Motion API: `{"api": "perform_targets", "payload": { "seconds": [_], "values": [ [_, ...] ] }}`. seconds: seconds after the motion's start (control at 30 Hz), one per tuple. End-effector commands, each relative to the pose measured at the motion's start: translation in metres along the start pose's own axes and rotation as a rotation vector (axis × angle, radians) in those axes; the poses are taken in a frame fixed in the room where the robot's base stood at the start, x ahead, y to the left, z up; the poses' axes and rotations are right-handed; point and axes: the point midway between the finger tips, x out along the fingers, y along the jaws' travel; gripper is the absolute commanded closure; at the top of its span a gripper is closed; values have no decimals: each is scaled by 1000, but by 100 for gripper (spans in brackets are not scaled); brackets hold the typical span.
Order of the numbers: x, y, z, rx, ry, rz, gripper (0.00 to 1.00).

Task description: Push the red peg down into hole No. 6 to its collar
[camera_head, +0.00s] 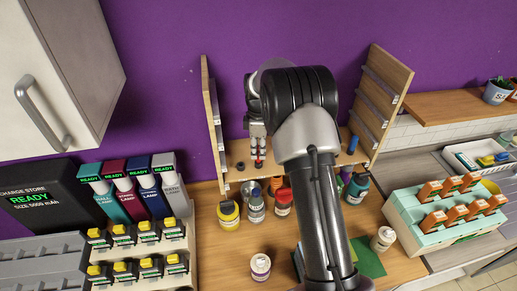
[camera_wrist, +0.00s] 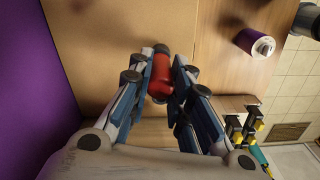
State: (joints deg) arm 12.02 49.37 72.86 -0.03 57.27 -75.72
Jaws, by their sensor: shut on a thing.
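The red peg (camera_head: 258,162) is small and upright under my gripper (camera_head: 258,140) in the head view, at the wooden shelf unit. In the wrist view my gripper (camera_wrist: 163,72) is shut on the red peg (camera_wrist: 160,76), with a fingertip on each side. A dark round end (camera_wrist: 161,48) shows at the peg's far side. Hole No. 6 and its number cannot be made out. I cannot tell whether the peg's end is inside a hole or how far its collar stands off.
A blue peg (camera_head: 352,145) stands on the right of the same wooden unit. Side panels (camera_head: 213,115) and (camera_head: 382,95) flank it. Several jars, including a yellow one (camera_head: 229,215), stand in front. My arm hides the middle of the bench.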

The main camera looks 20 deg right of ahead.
Motion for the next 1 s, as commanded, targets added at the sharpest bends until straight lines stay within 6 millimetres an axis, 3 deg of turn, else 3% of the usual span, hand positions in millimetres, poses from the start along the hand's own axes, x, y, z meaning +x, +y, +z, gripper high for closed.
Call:
{"api": "perform_targets", "payload": {
  "seconds": [0.43, 0.47, 0.5, 0.8, 1.0],
  "values": [
    [12, 0, 0, 0, 0, -1, 100],
    [11, 0, 0, 0, 0, -1, 80],
    [11, 0, 0, 0, 0, -1, 77],
    [10, 0, 0, 0, 0, 0, 58],
    [10, 0, 0, 0, 0, 0, 58]
  ]
}}
